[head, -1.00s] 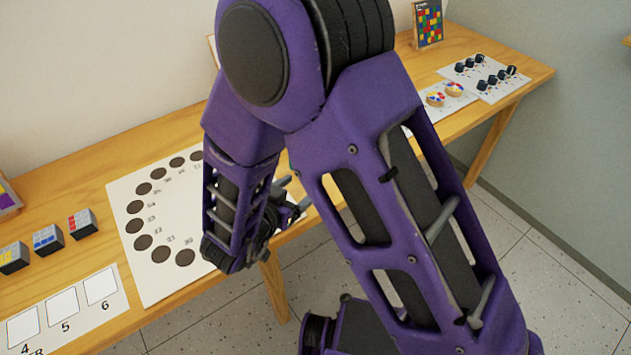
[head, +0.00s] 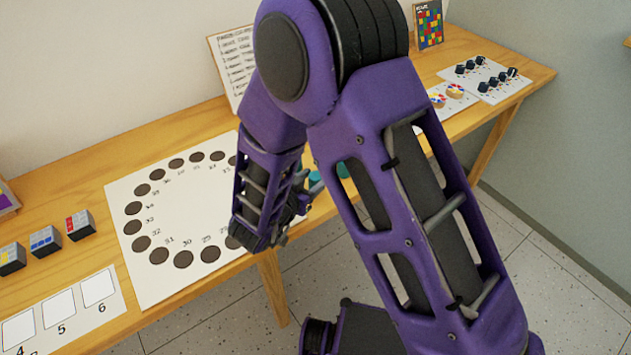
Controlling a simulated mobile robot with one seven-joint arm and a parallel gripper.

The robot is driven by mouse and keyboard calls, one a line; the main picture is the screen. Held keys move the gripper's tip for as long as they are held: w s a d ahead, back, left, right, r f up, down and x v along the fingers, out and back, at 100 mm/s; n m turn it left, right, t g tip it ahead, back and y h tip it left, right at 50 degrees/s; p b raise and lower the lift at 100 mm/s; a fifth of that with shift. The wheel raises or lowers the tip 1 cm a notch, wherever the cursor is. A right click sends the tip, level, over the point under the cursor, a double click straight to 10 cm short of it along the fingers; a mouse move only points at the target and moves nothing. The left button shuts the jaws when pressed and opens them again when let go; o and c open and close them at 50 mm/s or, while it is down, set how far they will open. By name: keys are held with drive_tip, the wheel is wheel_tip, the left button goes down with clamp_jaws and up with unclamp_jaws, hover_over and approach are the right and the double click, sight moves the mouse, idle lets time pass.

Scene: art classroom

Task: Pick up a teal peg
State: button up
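Two small teal pieces show behind my arm in the head view. One teal peg (head: 315,183) is just beyond my gripper (head: 300,200), and another teal piece (head: 343,170) is to its right, partly covered by my arm. My gripper is low over the table's front part, at the right side of the white sheet with dark circles (head: 205,215). My wrist covers most of the fingers, so their opening and any contact with the teal peg cannot be made out.
Several patterned blocks (head: 45,240) and a numbered sheet (head: 98,288) lie at the left. A written board (head: 232,60) stands at the back. Dark knobs on cards (head: 490,80) and round coloured pieces (head: 455,91) are at the right.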

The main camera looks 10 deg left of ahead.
clamp_jaws()
